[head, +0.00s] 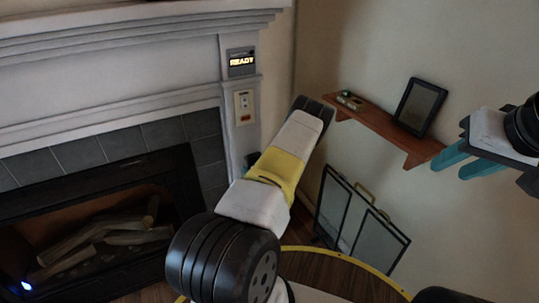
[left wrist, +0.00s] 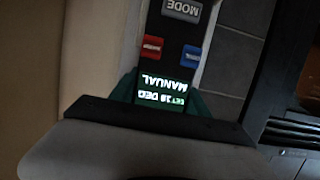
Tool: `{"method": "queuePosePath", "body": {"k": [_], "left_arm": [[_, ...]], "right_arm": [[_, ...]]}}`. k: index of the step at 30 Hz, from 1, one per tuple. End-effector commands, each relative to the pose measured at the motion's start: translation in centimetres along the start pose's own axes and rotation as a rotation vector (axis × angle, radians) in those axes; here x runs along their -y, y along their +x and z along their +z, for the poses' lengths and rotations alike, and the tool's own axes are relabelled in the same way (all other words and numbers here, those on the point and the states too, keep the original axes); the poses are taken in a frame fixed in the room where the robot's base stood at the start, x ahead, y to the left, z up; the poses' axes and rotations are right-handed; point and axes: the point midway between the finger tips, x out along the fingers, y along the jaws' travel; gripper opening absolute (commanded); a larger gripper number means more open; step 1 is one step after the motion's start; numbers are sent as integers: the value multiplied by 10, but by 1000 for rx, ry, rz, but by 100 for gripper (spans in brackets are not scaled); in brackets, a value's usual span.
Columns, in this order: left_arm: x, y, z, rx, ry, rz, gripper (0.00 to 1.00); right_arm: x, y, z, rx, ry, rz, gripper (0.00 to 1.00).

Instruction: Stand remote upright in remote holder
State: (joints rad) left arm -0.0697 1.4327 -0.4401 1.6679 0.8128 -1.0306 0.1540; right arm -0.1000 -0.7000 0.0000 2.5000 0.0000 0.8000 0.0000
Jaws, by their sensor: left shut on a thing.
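The remote (left wrist: 180,50) shows in the left wrist view, with a MODE label, a red and a blue button, and a lit screen whose text appears upside down. My left gripper (left wrist: 170,95) is shut on it, with teal fingers at its sides. In the head view my left arm reaches up and right, and its wrist hides the fingers and the remote. My right gripper (head: 466,163) is open and empty, its teal fingers apart near the shelf's right end. I cannot clearly make out the remote holder. A small dark object with green parts (head: 349,101) lies on the shelf.
The wooden wall shelf (head: 385,126) also carries a dark framed tablet or picture (head: 420,106). A READY display (head: 241,62) and a switch plate (head: 243,107) are on the fireplace surround (head: 110,114). A folding screen (head: 361,222) stands below the shelf.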

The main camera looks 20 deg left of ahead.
Motion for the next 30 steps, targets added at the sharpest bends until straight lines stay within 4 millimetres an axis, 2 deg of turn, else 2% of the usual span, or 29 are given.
{"method": "queuePosePath", "body": {"k": [30], "left_arm": [[0,8,24,-1,0,-1,0]], "right_arm": [[0,0,0,0,0,0,36]]}}
